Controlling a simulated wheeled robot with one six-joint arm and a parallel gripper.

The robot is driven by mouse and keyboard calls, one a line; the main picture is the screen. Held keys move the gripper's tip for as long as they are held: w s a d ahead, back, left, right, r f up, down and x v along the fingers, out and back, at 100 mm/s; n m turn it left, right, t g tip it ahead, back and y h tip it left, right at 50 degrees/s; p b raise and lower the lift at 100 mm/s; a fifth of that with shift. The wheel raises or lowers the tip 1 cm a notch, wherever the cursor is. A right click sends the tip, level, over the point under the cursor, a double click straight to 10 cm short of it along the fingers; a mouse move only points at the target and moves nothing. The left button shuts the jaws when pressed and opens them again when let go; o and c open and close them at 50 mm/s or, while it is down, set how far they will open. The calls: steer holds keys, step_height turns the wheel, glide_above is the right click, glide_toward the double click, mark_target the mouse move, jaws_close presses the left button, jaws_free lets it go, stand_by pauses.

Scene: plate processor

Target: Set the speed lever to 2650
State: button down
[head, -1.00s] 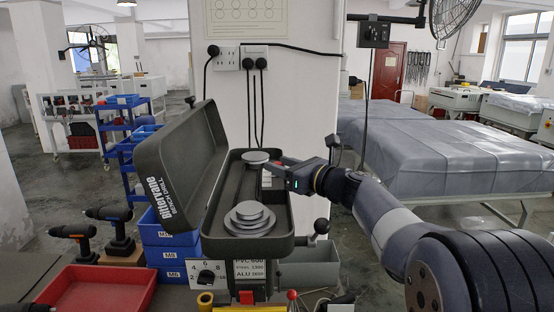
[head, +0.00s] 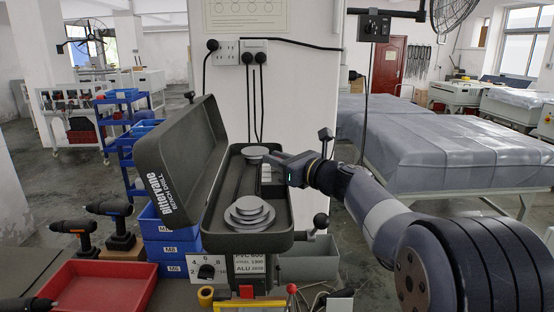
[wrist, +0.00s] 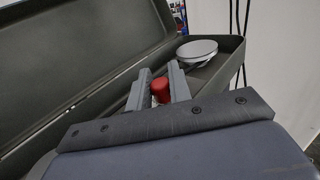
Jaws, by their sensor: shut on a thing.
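The bench drill's belt housing (head: 289,243) stands open, with stepped pulleys (head: 249,213) at the front and another pulley (head: 255,151) at the back. That rear pulley also shows in the wrist view (wrist: 197,49). My gripper (head: 272,168) reaches into the housing from the right, near the rear pulley. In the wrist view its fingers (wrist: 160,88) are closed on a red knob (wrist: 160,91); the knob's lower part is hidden. A speed plate (head: 250,262) on the front reads PVC 600, a middle line about 1300, and ALU 2650.
The raised lid (head: 168,165) stands left of the pulleys. A black ball-ended lever (head: 321,221) sticks out at the housing's right. A red tray (head: 95,287), drills (head: 115,225) and blue bins (head: 167,232) are at left.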

steer(key=shift+w+r+p, duration=0.15)
steer(key=shift+w+p, duration=0.2)
steer(key=shift+w, duration=0.15)
steer(key=shift+w+p, duration=0.4)
steer(key=shift+w, duration=0.7)
steer(key=c, duration=1.7)
jaws_free()
steer(key=shift+o, duration=1.3)
steer(key=shift+w, duration=0.2)
steer(key=shift+o, duration=0.5)
steer(key=shift+s, duration=0.1)
